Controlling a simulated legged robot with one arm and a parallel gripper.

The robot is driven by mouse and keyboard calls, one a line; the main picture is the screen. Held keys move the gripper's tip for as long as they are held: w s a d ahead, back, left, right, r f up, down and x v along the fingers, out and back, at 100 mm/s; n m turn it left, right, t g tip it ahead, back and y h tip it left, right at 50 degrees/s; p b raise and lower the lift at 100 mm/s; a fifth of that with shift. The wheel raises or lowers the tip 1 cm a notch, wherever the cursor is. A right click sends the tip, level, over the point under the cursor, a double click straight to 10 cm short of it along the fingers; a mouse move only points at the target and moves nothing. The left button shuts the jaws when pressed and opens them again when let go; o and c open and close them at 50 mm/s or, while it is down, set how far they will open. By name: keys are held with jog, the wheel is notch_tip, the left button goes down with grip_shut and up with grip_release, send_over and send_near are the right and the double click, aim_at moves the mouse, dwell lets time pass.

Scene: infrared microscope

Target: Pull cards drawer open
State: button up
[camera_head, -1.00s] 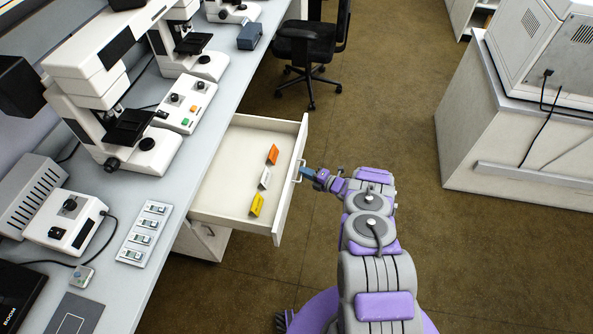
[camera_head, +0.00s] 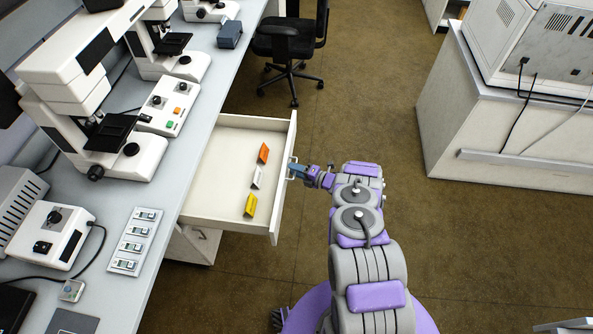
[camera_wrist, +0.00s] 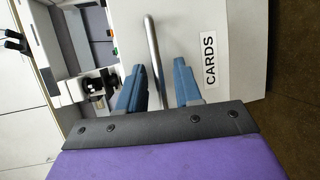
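The white cards drawer (camera_head: 232,205) stands well out from under the bench in the head view. Orange, white and yellow cards stand inside it. Its front, with a "CARDS" label (camera_wrist: 210,60), shows in the wrist view. A metal bar handle (camera_wrist: 154,50) is on that front. My gripper (camera_head: 294,170) is at the handle, outside the drawer front. In the wrist view, the blue fingers of my gripper (camera_wrist: 158,80) are apart, one on each side of the handle bar, with visible gaps beside it.
The bench (camera_head: 190,120) on the left carries microscopes and control boxes. A black chair (camera_head: 290,45) stands beyond the drawer. A white cabinet (camera_head: 500,130) with equipment on top stands at the right. The brown floor between is clear.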

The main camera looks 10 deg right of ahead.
jog(key=p+v, duration=0.2)
jog(key=v, duration=1.5)
jog(key=shift+d+p, duration=0.3)
jog(key=shift+d, duration=0.05)
jog(key=shift+d, duration=0.1)
